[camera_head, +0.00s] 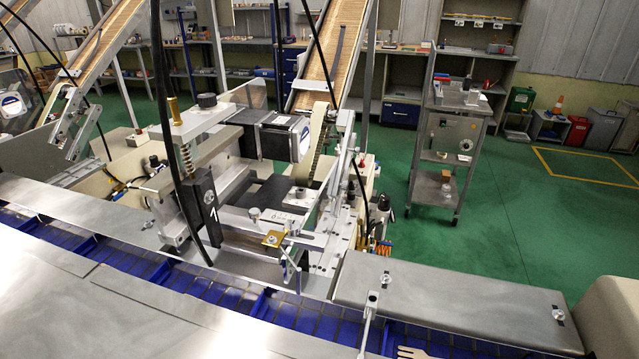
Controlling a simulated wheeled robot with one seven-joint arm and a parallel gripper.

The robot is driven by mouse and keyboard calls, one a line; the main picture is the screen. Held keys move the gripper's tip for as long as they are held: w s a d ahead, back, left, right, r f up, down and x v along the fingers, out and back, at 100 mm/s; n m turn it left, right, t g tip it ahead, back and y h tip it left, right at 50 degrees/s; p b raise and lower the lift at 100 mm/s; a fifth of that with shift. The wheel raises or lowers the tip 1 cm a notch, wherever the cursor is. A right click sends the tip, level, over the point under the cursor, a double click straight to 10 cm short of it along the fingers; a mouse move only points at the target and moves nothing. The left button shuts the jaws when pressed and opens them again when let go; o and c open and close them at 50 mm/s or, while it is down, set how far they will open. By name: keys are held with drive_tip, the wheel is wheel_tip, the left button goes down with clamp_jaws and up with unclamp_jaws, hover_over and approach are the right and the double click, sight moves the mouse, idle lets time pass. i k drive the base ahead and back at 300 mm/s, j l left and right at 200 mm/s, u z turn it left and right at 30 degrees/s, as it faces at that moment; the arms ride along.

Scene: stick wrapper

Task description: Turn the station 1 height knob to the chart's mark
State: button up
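I cannot tell for sure which of these is the height knob, and no mark on either is legible. I cannot make out a chart with readable marks.
A blue conveyor (240,297) with metal covers (450,300) runs along the front. Sloping wooden-coloured chutes (335,50) come down from behind. Black cables hang across the unit. A metal cart (445,150) stands on the open green floor to the right.

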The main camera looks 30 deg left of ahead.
sight(208, 101)
drive_tip(key=u, duration=1.3)
